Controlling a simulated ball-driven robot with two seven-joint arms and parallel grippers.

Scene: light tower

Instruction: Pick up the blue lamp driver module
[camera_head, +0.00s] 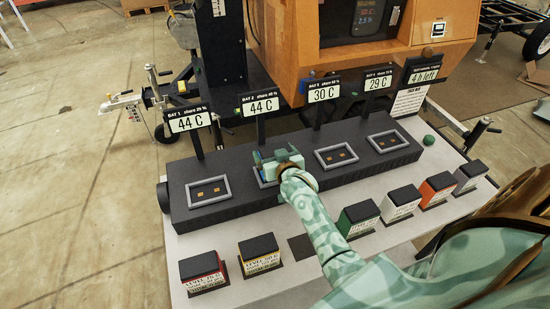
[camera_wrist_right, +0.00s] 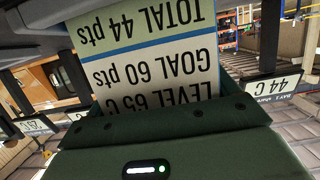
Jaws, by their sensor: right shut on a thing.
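My right gripper (camera_head: 278,160) is over the second bay from the left of the dark battery rack (camera_head: 245,207), and it is shut on the blue lamp driver module (camera_head: 264,182). Only a little blue shows under the jaws, and the gripper hides most of the module. In the right wrist view a label with a blue stripe (camera_wrist_right: 150,52) fills the middle, reading LEVEL 65 C, GOAL 60 pts and TOTAL 44 pts upside down. I cannot tell whether the module is seated in the bay or just above it. My left gripper is not in view.
On the pale deck, red (camera_head: 202,271) and yellow (camera_head: 260,255) modules stand left of an empty dark pad (camera_head: 301,247). Green (camera_head: 358,218), white (camera_head: 400,203), orange (camera_head: 437,190) and grey (camera_head: 469,177) ones stand right. Temperature signs (camera_head: 261,104) rise behind the rack.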

